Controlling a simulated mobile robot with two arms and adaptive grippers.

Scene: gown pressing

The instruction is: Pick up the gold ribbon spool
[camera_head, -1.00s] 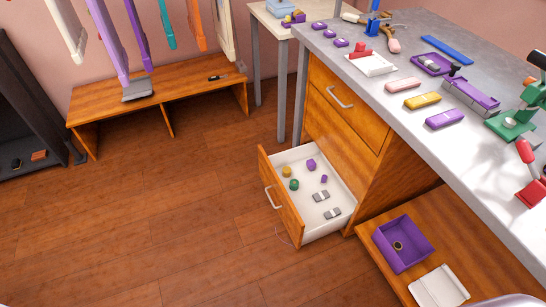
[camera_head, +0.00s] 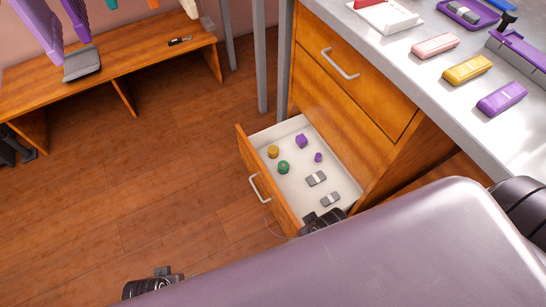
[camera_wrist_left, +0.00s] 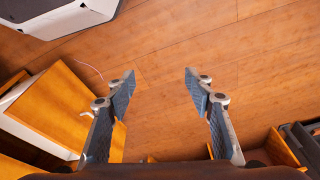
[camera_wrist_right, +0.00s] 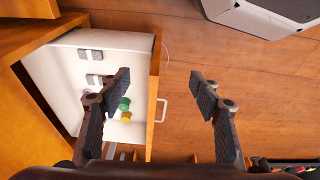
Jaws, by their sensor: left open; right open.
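The gold ribbon spool (camera_head: 273,151) lies in the open lower drawer (camera_head: 349,193), near the drawer's front panel, with a green spool (camera_head: 283,168) beside it. In the right wrist view the gold spool (camera_wrist_right: 126,116) shows partly behind a finger, beside the green spool (camera_wrist_right: 124,103). My right gripper (camera_head: 322,218) is at the drawer's near end, apart from the gold spool; its fingers (camera_wrist_right: 160,73) are open and empty. My left gripper (camera_head: 163,272) is over the floor, left of the drawer, with its fingers (camera_wrist_left: 159,72) open and empty.
The drawer also holds a purple spool (camera_head: 302,141), a smaller purple piece (camera_head: 318,157) and two grey pieces (camera_head: 316,178). The drawer front (camera_head: 266,183) has a white handle. The worktop (camera_head: 400,80) overhangs at right. The floor (camera_head: 150,190) left of the drawer is clear.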

